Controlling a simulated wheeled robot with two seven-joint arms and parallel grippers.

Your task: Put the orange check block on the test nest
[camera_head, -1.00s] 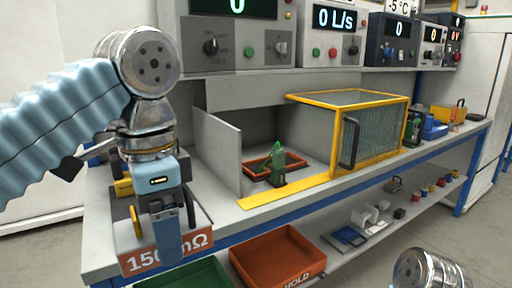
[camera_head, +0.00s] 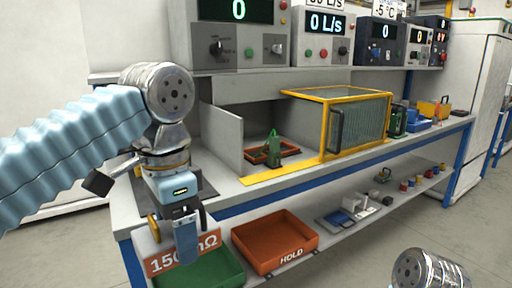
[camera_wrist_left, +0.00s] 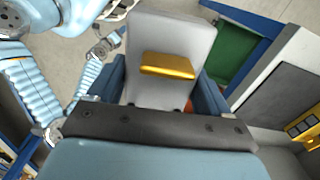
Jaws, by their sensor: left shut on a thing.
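An orange block with a dark handle (camera_head: 430,109) stands at the right end of the bench; I cannot tell for certain that it is the check block. The test nest appears as an orange-red frame (camera_head: 254,158) in the open grey bay, with a green piece (camera_head: 269,150) standing on it. My left gripper (camera_head: 187,243) points down at the bench's left front, above the green bin. In the left wrist view its blue fingers are shut on a grey body (camera_wrist_left: 172,35) with a yellow bar (camera_wrist_left: 168,66).
A yellow-framed guard (camera_head: 325,125) stands right of the bay. A green bin (camera_head: 205,272) and an orange HOLD bin (camera_head: 275,240) sit below the bench front. Small parts lie on the lower shelf (camera_head: 345,218). Clear floor lies at right front.

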